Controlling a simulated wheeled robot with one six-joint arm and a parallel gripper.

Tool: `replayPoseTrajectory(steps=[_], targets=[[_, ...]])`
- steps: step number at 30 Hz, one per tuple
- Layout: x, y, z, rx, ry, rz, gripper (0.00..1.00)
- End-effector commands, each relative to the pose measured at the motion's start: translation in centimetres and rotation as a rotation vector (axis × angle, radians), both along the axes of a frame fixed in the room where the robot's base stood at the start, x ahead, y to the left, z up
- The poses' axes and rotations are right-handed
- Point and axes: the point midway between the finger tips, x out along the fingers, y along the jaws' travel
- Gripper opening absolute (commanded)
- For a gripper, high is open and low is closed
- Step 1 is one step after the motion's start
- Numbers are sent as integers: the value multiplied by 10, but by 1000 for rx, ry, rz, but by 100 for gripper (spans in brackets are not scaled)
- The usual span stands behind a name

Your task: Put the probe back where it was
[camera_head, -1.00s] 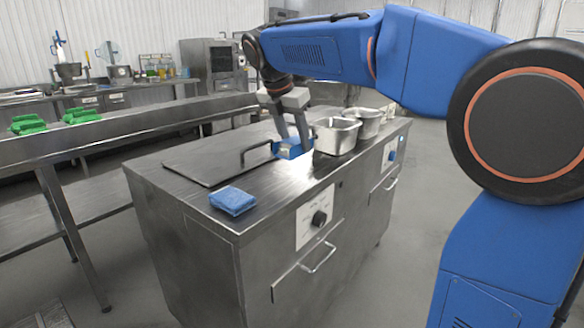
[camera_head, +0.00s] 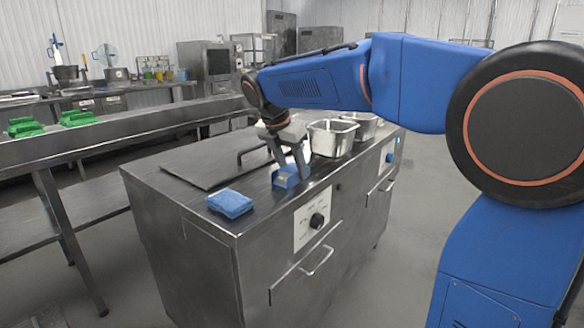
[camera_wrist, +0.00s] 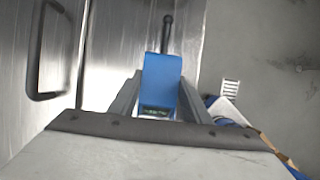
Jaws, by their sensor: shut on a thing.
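My gripper (camera_head: 291,167) is shut on the probe, a blue block-like body (camera_head: 288,180), above the front part of the steel counter top. In the wrist view the probe (camera_wrist: 161,82) sits between the two fingers (camera_wrist: 155,98), with a small dark display on its near face. A dark thin rod with a rounded end shows beyond the blue body. I cannot tell whether the probe touches the counter.
The steel counter (camera_head: 190,210) has a flat lid (camera_head: 205,168) with a dark handle (camera_head: 255,152). A blue folded cloth or sponge (camera_head: 229,203) lies near the front left edge. Two metal pans (camera_head: 332,139) stand right of my gripper. Green items (camera_head: 76,118) lie on the left table.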

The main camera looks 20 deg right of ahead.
Motion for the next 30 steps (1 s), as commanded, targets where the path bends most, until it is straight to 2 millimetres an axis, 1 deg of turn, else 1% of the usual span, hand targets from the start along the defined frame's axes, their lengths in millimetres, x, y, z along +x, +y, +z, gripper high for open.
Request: replayPoseTrajectory(steps=[1, 2, 3, 12, 16, 20, 30], targets=[[0, 0, -1, 0, 0, 0, 46], [0, 0, -1, 0, 0, 0, 53], [0, 0, -1, 0, 0, 0, 62], [0, 0, 0, 0, 0, 0, 62], [-1, 2, 6, 0, 0, 0, 62], [-5, 8, 23, 0, -2, 2, 62], [-20, 28, 83, 0, -2, 1, 62]])
